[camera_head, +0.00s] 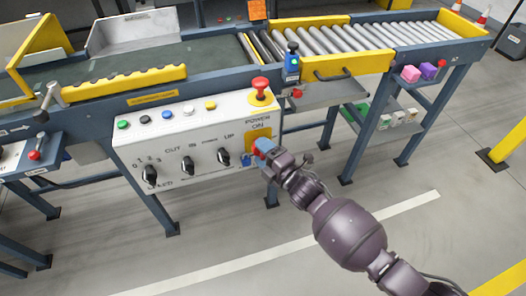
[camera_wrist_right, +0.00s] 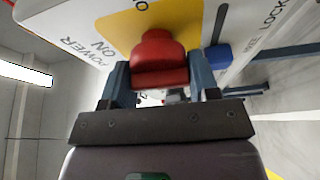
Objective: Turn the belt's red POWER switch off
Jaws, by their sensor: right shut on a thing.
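The red POWER switch (camera_wrist_right: 158,60) sits on a yellow plate (camera_wrist_right: 120,25) on the panel, close up in the right wrist view. My right gripper (camera_wrist_right: 160,82) has its two blue-grey fingers on either side of the red switch knob, shut on it. In the head view my right gripper (camera_head: 263,150) is at the lower right of the white control panel (camera_head: 185,130), below the POWER ON lettering. It hides most of the switch there; a bit of the yellow plate (camera_head: 257,134) shows. My left gripper is not in view.
A red mushroom button (camera_head: 260,86) stands just above the switch. Several black knobs (camera_head: 188,166) and small coloured buttons are to the left. A blue part (camera_wrist_right: 218,55) lies right beside the fingers. A conveyor (camera_head: 330,42) runs behind; open floor lies in front.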

